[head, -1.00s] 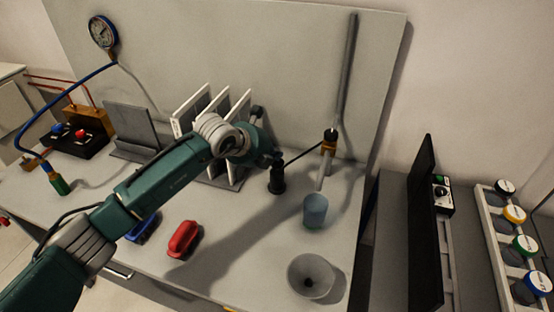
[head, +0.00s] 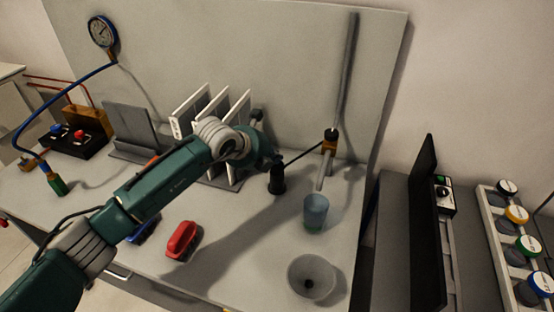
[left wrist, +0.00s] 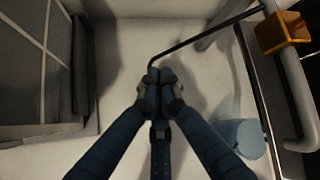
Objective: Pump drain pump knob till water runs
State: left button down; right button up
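The pump's thin black lever (head: 303,154) runs from a brass fitting (head: 329,146) on the grey pipe to my left gripper. In the left wrist view the lever (left wrist: 205,35) ends at a dark knob (left wrist: 157,75) between the fingertips. My left gripper (head: 277,181) points down over the table; in the left wrist view its fingers (left wrist: 159,95) are closed together around the knob, which they partly hide. A blue translucent cup (head: 316,212) stands below the short spout (head: 324,175). I see no running water. My right gripper is not in view.
A grey funnel-like bowl (head: 311,277) stands at the front. A red-handled brush (head: 182,240) lies left of it. White panels in a rack (head: 190,112) stand close behind my left arm. A dark upright panel (head: 424,225) is at the right.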

aim_at(275, 165)
pick_arm(q)
jog(key=shift+f, duration=0.1)
jog(key=shift+r+p, duration=0.7)
jog(key=shift+r, duration=0.95)
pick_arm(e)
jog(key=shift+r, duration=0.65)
pick_arm(q)
notch_tip(275, 165, up, 5)
jog(key=shift+r+p, duration=0.1)
jog(key=shift+p, duration=1)
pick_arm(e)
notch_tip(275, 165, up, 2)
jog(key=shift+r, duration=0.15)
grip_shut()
